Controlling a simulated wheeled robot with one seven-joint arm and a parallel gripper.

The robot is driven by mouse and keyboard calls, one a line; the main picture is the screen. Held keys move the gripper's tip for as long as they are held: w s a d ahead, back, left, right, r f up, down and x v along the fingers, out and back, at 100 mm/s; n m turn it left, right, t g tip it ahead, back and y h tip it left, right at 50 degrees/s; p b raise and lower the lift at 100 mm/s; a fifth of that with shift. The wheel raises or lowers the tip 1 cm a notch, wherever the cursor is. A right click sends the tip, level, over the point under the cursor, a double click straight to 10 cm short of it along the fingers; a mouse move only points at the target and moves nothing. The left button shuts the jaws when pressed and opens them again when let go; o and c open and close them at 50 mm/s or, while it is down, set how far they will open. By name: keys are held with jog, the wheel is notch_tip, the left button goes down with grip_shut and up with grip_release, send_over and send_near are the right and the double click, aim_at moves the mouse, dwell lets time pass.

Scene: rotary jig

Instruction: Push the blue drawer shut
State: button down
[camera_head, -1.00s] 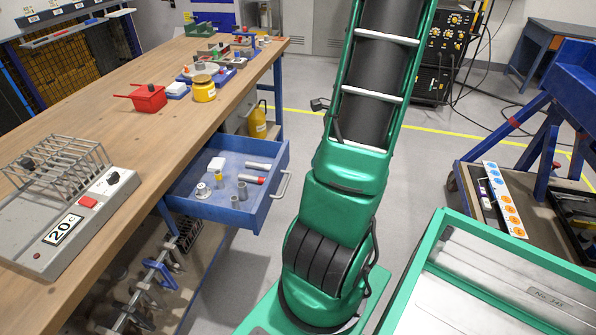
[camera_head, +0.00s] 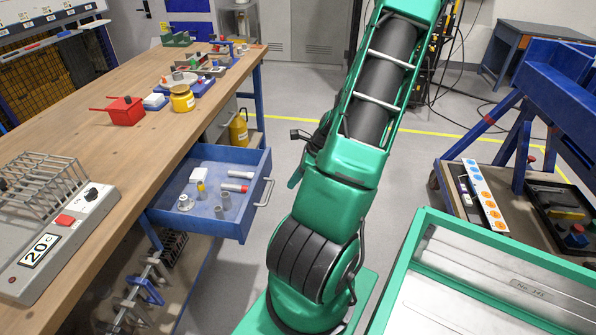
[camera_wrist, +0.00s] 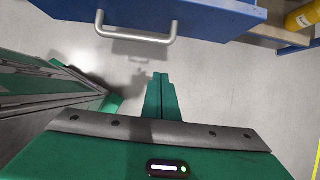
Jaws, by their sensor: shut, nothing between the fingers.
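The blue drawer (camera_head: 222,225) stands pulled out from under the wooden bench in the head view. Its grey bar handle (camera_head: 265,191) is on the right end. Inside lie a white block, a flanged part and several small cylinders. In the wrist view, the drawer's blue front (camera_wrist: 210,18) and handle (camera_wrist: 137,36) are at the top. My gripper (camera_wrist: 161,80) has its green fingers together and empty, below the handle in the picture, with grey floor showing between them. I see no contact.
The wooden bench (camera_head: 110,160) is at left, with a control box (camera_head: 55,235), a red box (camera_head: 124,111) and a yellow jar (camera_head: 182,98) on top. A yellow bottle (camera_head: 239,130) stands behind the drawer. A blue-framed stand (camera_head: 560,95) is at right. Floor beyond the drawer is clear.

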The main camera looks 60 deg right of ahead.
jog(key=shift+w+a+r, duration=0.1)
jog(key=shift+w+a, duration=0.15)
jog(key=shift+w, duration=0.4)
jog(key=shift+w+a+f, duration=0.1)
jog(key=shift+w+a, duration=0.2)
jog(key=shift+w, duration=0.4)
jog(key=shift+w+a+r, duration=0.1)
jog(key=shift+w+a, duration=0.15)
jog(key=shift+w, duration=0.4)
